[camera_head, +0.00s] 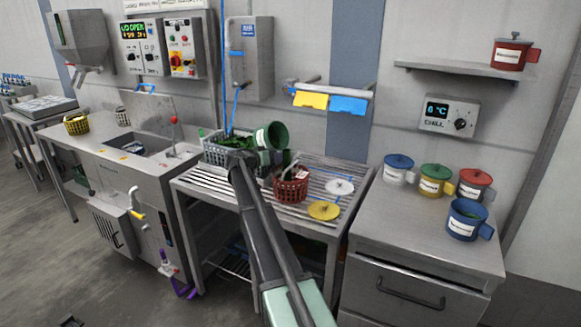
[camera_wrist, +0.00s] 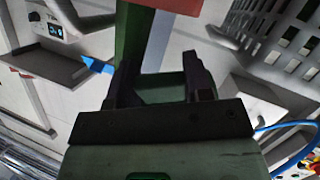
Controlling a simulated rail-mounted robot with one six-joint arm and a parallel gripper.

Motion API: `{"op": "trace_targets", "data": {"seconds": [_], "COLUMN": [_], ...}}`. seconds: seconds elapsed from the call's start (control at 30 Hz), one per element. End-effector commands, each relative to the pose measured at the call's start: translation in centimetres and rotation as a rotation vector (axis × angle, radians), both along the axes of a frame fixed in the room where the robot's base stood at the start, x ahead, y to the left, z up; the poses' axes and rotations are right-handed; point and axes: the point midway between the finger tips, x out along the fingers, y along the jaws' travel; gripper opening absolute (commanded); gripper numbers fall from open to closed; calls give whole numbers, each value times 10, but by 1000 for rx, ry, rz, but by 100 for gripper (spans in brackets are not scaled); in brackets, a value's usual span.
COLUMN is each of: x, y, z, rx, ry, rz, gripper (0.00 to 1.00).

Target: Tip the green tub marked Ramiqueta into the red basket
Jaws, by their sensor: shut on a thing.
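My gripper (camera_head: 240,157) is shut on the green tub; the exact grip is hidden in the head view. In the wrist view a green part of the tub (camera_wrist: 132,45) shows at the fingers of my gripper (camera_wrist: 158,85). The red basket stands upright on the slatted table.
A grey crate (camera_head: 215,158) with greens stands left of the tub. A white disc (camera_head: 340,187) and yellow disc (camera_head: 324,210) lie right of the basket. Several lidded tubs and an open blue tub (camera_head: 467,219) stand on the right counter (camera_head: 410,222). A sink (camera_head: 140,146) is at left.

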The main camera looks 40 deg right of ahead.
Motion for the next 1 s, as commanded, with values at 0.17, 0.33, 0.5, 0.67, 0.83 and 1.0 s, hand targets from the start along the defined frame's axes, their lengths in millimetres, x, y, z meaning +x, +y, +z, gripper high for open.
{"op": "trace_targets", "data": {"seconds": [0.17, 0.33, 0.5, 0.67, 0.83, 1.0], "x": [0, 1, 1, 2, 2, 3], "y": [0, 0, 0, 1, 1, 1], "z": [-2, -3, -4, -6, -7, -8], "rx": [5, 9, 14, 19, 24, 29], "ry": [-18, -36, -54, -72, -89, -109], "rz": [0, 0, 0, -1, 0, 0], "gripper": [6, 6, 6, 6, 6, 6]}}
